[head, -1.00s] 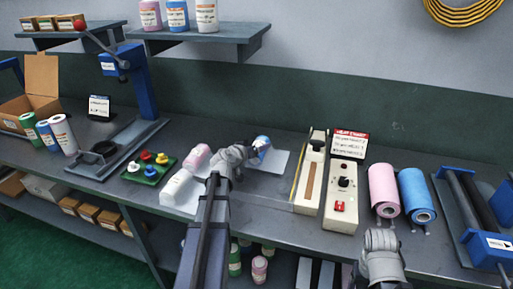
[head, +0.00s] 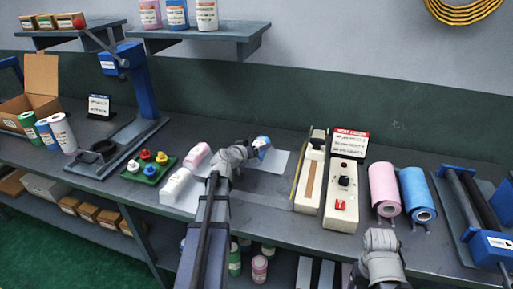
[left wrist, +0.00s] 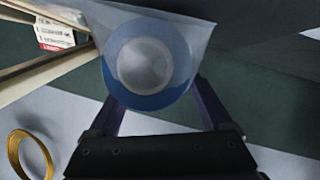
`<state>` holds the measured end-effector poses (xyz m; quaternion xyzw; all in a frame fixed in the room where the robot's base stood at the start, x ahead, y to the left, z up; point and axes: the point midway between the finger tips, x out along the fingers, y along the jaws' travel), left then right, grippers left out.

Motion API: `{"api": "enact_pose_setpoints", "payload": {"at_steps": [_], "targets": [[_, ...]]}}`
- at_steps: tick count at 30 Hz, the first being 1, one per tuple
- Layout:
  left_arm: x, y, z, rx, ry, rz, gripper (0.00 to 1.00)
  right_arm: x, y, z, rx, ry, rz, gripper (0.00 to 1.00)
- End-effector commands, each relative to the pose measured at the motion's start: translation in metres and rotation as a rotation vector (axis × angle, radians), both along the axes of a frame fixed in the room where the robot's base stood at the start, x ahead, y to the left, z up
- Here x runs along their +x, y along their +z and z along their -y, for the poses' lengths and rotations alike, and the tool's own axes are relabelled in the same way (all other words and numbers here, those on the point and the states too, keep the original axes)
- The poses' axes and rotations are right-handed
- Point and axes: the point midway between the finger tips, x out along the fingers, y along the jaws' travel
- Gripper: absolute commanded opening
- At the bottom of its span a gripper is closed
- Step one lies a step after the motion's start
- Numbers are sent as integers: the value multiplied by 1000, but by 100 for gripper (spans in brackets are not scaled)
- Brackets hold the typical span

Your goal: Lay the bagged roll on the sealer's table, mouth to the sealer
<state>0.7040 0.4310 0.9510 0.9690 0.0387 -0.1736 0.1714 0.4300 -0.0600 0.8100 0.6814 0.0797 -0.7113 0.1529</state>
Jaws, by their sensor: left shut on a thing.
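My left gripper (left wrist: 157,115) is shut on the bagged blue roll (left wrist: 148,98). The roll shows end-on between the two fingers, with its pale core facing the camera and the clear bag spreading past it. In the head view the roll (head: 262,143) is beyond my left wrist, partly hidden by it. It is left of the cream heat sealer (head: 311,175), apart from it. The sealer's grey table (head: 265,184) lies in front of the sealer's left side. I cannot tell whether the bag touches anything. The right arm shows at the bottom right, but its fingers do not show.
A pink wrapped roll (head: 197,154) and a white one (head: 176,184) lie left of my left wrist. A cream control box (head: 341,200) stands right of the sealer. A green button tray (head: 148,167) is at left.

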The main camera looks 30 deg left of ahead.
Motion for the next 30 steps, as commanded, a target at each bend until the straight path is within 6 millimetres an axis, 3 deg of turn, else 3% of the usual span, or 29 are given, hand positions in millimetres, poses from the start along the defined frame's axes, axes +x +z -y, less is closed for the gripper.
{"api": "enact_pose_setpoints", "payload": {"at_steps": [7, 8, 11, 23, 30], "targets": [[0, -6, 0, -1, 1, 1, 0, 0, -6, 0, 0, 0, 0, 74], [0, -5, 0, -1, 1, 1, 86, 0, -5, 0, 0, 0, 0, 74], [0, -4, 0, 0, 0, 0, 97, 0, -5, 0, 0, 0, 0, 74], [-6, -2, 0, 0, 0, 0, 100, 0, -2, 0, 0, 0, 0, 74], [-35, 10, 2, -1, 1, 0, 100, 0, 10, 0, 0, 0, 0, 74]]}}
